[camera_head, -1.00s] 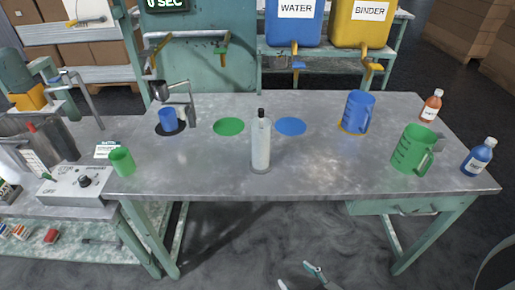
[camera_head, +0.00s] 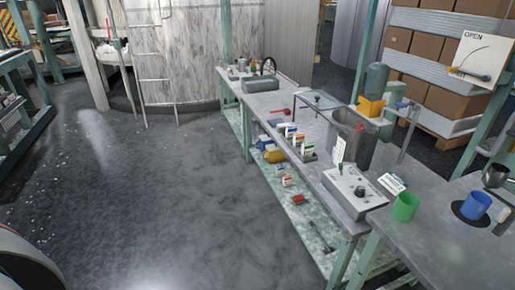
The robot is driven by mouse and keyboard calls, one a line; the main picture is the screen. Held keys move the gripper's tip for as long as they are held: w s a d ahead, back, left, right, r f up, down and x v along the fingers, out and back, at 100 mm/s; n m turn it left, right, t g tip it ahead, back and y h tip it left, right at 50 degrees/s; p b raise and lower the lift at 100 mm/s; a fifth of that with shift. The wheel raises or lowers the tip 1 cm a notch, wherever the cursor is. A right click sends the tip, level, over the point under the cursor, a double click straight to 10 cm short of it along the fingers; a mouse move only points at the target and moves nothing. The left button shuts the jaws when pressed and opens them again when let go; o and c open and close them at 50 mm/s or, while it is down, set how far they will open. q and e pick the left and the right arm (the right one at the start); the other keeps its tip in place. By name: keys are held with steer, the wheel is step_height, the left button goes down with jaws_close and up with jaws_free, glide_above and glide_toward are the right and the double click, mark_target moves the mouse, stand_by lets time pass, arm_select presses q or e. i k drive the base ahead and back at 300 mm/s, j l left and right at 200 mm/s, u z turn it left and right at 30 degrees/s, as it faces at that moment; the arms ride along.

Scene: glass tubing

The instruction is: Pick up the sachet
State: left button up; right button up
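Several small sachet-like packets stand upright in a row on the long bench; a white and orange one (camera_head: 298,141) is in the middle of the row and a white and green one (camera_head: 308,151) at its near end. Smaller white and red packets (camera_head: 286,181) lie on the lower shelf, with a red item (camera_head: 297,199) nearer. They are too small to read, so I cannot tell which is the sachet. Neither of my grippers is in view.
A grey control box (camera_head: 352,192) with a knob stands on the bench. A green cup (camera_head: 405,207) and a blue cup (camera_head: 476,206) stand on the near right table (camera_head: 435,243). A grey sink (camera_head: 260,84) is at the far end. The floor (camera_head: 170,190) on the left is open.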

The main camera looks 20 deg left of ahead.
mark_target(307, 147)
steer(key=u, duration=0.35)
steer(key=i+j+z, duration=0.1)
steer(key=z, duration=0.4)
steer(key=i+j+z, duration=0.1)
steer(key=z, duration=0.35)
steer(key=j+z, duration=0.2)
steer(key=z, duration=0.3)
steer(key=i+j+z, duration=0.1)
steer(key=j+z, duration=0.15)
steer(key=j, duration=0.2)
steer(key=j+z, duration=0.3)
steer(key=j, duration=0.15)
steer(key=j+z, duration=0.3)
steer(key=j, duration=1.1)
steer(key=k+j, duration=0.15)
steer(key=j, duration=0.35)
steer(key=j+z, duration=0.1)
steer(key=j, duration=0.35)
steer(key=k+j, duration=0.15)
steer(key=j, duration=0.35)
